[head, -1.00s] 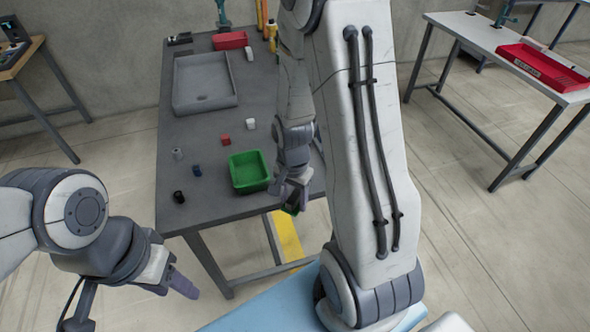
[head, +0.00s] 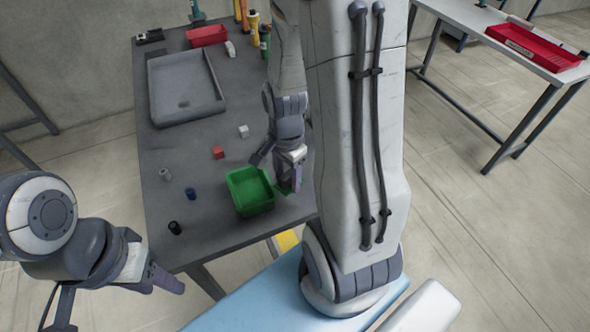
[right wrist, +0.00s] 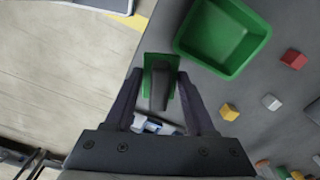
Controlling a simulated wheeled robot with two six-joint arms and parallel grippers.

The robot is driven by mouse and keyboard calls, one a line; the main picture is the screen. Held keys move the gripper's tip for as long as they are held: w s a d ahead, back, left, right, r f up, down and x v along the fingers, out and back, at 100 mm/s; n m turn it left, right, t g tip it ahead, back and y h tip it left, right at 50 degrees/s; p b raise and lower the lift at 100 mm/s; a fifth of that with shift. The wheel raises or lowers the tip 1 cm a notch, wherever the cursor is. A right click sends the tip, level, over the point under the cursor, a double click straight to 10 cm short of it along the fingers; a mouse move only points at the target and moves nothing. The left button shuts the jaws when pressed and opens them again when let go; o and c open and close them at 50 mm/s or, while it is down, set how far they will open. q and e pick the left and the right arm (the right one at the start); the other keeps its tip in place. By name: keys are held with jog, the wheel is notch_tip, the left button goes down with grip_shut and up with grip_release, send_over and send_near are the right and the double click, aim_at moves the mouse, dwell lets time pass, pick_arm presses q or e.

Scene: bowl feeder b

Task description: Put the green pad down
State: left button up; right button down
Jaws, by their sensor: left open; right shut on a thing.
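My right gripper (head: 289,184) is shut on the green pad (head: 282,190), just right of the green bin. In the right wrist view the green pad (right wrist: 149,68) shows between the two fingertips (right wrist: 160,78), partly hidden behind a dark upright part. The pad is over or near the table's edge strip beside the bin; I cannot tell whether it touches the table. My left gripper (head: 166,280) is open and empty, off the table's near left corner.
The open green bin (head: 263,207) stands on the grey table (head: 215,235); it also shows in the right wrist view (right wrist: 232,66). A grey tray (head: 188,115) sits farther back.

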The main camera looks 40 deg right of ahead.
jog(key=w+d+f, duration=0.1)
jog(key=d+f, duration=0.1)
jog(key=d, duration=0.1)
jog(key=w+d+f, duration=0.2)
jog(key=d, duration=0.1)
jog(key=w+d+f+p, duration=0.1)
jog(key=w+d+f, duration=0.1)
jog(key=d, duration=0.1)
jog(key=shift+w+f, duration=0.25)
notch_tip(320, 180, down, 4)
jog(key=shift+d+f+p, duration=0.1)
jog(key=shift+d+p, duration=0.05)
jog(key=shift+p, duration=0.15)
jog(key=shift+f, duration=0.15)
jog(key=shift+c, duration=1.2)
grip_release()
